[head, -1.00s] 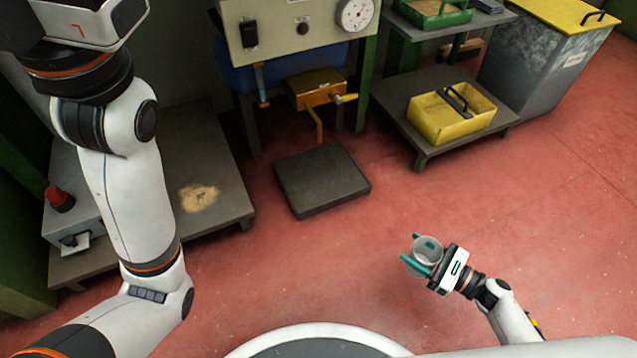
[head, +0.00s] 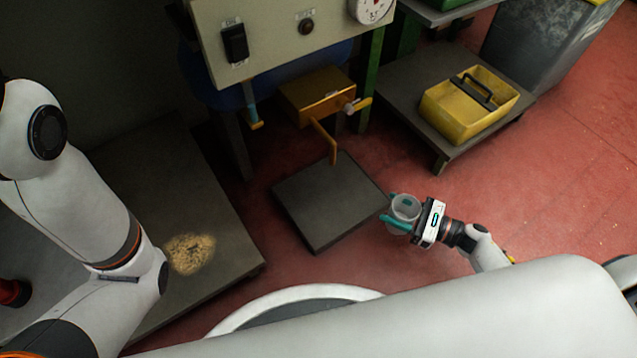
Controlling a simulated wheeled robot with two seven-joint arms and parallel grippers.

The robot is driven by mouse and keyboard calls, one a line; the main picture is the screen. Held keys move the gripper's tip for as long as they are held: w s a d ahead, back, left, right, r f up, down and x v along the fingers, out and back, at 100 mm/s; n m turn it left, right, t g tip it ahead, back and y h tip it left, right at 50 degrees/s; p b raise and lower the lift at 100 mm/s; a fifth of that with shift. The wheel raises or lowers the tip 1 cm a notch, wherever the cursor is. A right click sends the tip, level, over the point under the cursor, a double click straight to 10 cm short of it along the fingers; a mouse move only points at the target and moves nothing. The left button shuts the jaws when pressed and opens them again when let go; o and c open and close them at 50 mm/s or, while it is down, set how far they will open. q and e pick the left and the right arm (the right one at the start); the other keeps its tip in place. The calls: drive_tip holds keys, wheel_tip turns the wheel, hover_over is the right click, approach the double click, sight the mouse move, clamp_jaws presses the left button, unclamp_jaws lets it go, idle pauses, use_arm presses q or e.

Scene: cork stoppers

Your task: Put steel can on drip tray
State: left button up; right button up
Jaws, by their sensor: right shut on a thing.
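The steel can (head: 406,207) is a small pale grey cylinder with an open top. My right gripper (head: 400,212) is shut on it, with its teal fingers on either side of the can. The drip tray (head: 328,202) looks to be the dark grey square slab on the red floor below the brass tap. The can is just right of the slab's right corner in the picture; its height above the floor is hard to tell. My left arm shows at the left, but its gripper is outside the view.
A brass tap box (head: 318,95) with a spout hangs above the slab, under a control panel (head: 290,38). A yellow tote (head: 470,104) stands on a low grey shelf at right. A dark platform (head: 175,205) with a tan crumb pile (head: 190,254) lies at left.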

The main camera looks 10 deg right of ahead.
drive_tip(key=b+x, duration=0.6)
drive_tip(key=x, duration=1.2)
drive_tip(key=shift+w+a+b, duration=0.1)
drive_tip(key=shift+w+b, duration=0.05)
drive_tip(key=shift+b, duration=0.2)
wheel_tip(320, 180, down, 4)
drive_tip(key=b, duration=0.3)
drive_tip(key=shift+r, duration=0.25)
drive_tip(key=o, duration=1.1)
drive_tip(key=shift+c, duration=0.2)
